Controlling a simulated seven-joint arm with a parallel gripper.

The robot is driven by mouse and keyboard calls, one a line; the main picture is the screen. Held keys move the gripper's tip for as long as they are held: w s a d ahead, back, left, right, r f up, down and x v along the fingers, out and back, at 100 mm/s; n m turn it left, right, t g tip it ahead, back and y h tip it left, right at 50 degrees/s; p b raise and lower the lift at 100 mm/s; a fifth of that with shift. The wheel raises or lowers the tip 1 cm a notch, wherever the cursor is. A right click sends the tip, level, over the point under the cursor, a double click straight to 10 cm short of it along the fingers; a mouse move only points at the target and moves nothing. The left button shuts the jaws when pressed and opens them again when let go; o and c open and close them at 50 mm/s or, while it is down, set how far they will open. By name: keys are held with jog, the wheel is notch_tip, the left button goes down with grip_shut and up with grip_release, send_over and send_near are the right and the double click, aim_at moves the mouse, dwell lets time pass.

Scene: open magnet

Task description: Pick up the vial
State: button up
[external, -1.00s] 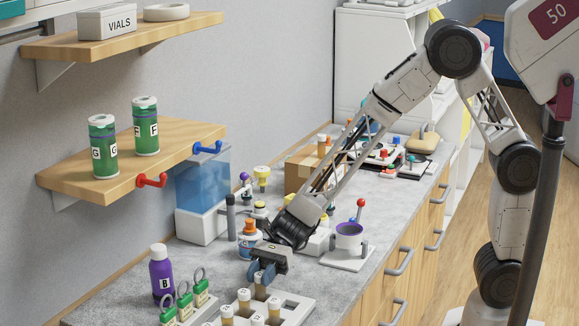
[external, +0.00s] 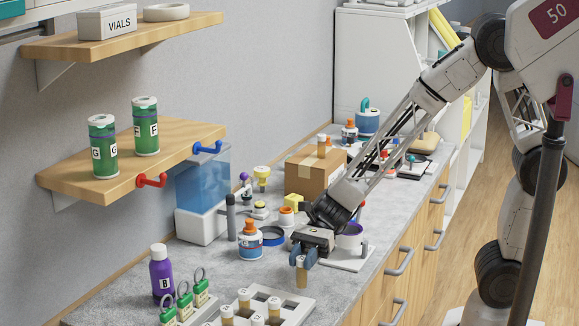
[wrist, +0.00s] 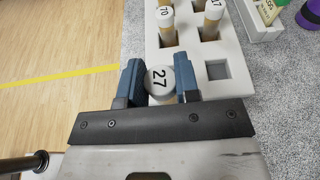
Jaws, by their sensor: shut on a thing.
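In the wrist view the vial's white cap (wrist: 158,80) reads 27 and sits between the blue fingers of my gripper (wrist: 159,82). The rack also shows in the wrist view (wrist: 236,88), with an empty square slot beside the held vial. Other capped vials stand in the rack, among them one marked 70 (wrist: 165,20).
A purple bottle marked B (external: 161,272) and several green clips (external: 184,303) stand left of the rack. The counter's front edge is close.

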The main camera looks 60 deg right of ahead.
jog(key=shift+s+d+r, duration=0.1)
jog(key=shift+s+d, duration=0.4)
jog(key=shift+s, duration=0.3)
jog(key=shift+s+d+r, duration=0.1)
jog(key=shift+s+d, duration=0.45)
jog(key=shift+s, duration=0.25)
jog(key=shift+s+d+r, duration=0.1)
jog(key=shift+s+d, duration=0.4)
jog(key=shift+s, duration=0.3)
jog(key=w+d+r+m+t+h, duration=0.1)
jog(key=w+d+r+m+t, duration=0.25)
jog(key=w+d, duration=1)
jog(key=w+d+r+m+t+h, duration=0.25)
jog(key=w+d+r+t, duration=0.25)
jog(key=w+d, duration=0.85)
jog(key=w+d+r+m+t+h, duration=0.1)
jog(key=d+r+m+h, duration=0.1)
jog(key=d, duration=1.1)
jog(key=w+d+r+m+t+h, duration=0.1)
jog(key=w+d+r+m+t, duration=0.1)
jog(key=d, duration=1.1)
jog(key=w+d+r+m+t+h, duration=0.2)
jog(key=d+r+m, duration=0.1)
jog(key=d, duration=1.1)
jog(key=shift+w+r+m+h, duration=0.25)
jog(key=shift+r+m+h, duration=0.1)
jog(key=shift+r, duration=0.5)
